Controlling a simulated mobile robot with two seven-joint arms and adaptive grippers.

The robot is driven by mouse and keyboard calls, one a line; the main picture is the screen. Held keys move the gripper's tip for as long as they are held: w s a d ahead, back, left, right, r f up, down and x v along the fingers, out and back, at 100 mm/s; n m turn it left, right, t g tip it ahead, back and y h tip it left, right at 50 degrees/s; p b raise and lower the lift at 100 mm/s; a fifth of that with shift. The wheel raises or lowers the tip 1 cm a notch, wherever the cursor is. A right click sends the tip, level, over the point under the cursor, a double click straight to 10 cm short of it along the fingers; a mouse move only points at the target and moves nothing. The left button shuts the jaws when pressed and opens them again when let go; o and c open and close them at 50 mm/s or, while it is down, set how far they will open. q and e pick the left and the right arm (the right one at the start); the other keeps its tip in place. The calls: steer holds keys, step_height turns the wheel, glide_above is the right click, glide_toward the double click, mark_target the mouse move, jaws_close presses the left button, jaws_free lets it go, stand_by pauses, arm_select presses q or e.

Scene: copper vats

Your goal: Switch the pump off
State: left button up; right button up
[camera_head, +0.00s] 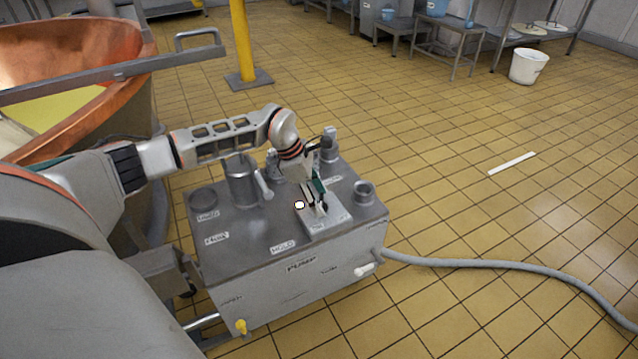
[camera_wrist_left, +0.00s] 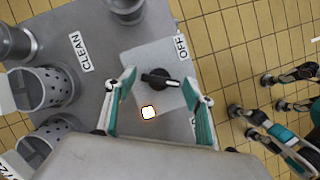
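The pump (camera_head: 300,285) is a grey metal box marked PUMP. On its top is a small light-grey switch plate (camera_head: 338,216), also seen in the left wrist view (camera_wrist_left: 140,62). I see no clear contact. My right gripper (camera_wrist_left: 280,105) shows partly at the wrist view's right edge.
A copper vat (camera_head: 75,50) stands at the left. Pipe stubs (camera_head: 242,180) rise from the pump top. A grey hose (camera_head: 480,263) runs right across the floor. A yellow post (camera_head: 241,45) stands behind. The tiled floor to the right is mostly clear.

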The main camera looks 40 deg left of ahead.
arm_select(q)
steer(key=c, duration=0.7)
